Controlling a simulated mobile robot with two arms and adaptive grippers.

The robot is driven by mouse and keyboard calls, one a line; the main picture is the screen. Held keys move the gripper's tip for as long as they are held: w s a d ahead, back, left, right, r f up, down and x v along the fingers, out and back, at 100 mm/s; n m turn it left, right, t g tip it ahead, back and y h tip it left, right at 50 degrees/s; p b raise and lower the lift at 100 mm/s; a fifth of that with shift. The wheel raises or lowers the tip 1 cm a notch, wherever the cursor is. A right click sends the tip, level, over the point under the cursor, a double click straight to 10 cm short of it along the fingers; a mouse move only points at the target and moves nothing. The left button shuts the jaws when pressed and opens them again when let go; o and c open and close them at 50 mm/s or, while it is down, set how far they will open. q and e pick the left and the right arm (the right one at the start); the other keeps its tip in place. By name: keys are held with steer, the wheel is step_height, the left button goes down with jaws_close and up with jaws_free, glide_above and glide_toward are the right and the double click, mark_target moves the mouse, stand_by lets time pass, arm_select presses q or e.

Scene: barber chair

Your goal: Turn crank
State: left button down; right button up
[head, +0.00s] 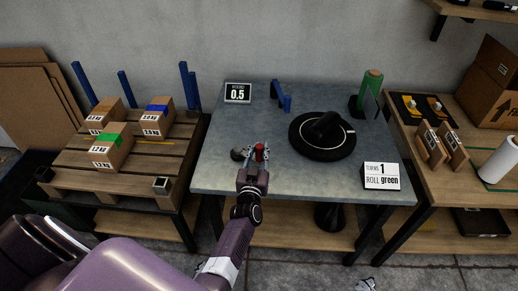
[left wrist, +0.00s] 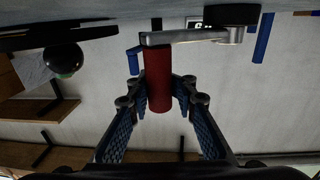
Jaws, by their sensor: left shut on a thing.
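The crank has a red handle (head: 259,152) and a metal crank arm (left wrist: 185,37) with a dark hub (head: 237,154), near the front edge of the grey table (head: 225,180). My left gripper (head: 253,164) is at the red handle. In the left wrist view the red handle (left wrist: 158,80) lies between its two blue-padded fingers, shut on it. A sign (head: 382,176) reads "TURNS 1 ROLL green". A display (head: 237,93) reads 0.5. Small pale and dark parts at the bottom edge of the head view may be my right gripper (head: 366,286); its jaws are unclear.
A black round turntable (head: 322,150) stands right of the crank. A green roll (head: 371,90) and blue posts (head: 281,96) stand at the back. A pallet (head: 75,182) with labelled boxes is left. A wooden bench (head: 470,165) with a white roll (head: 498,160) is right.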

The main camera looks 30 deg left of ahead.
arm_select(q)
steer(key=shift+w+d, duration=0.15)
steer(key=shift+d, duration=0.25)
stand_by(0.3)
steer(key=c, duration=1.7)
jaws_free()
steer(key=shift+d, duration=0.1)
steer(key=shift+c, duration=0.2)
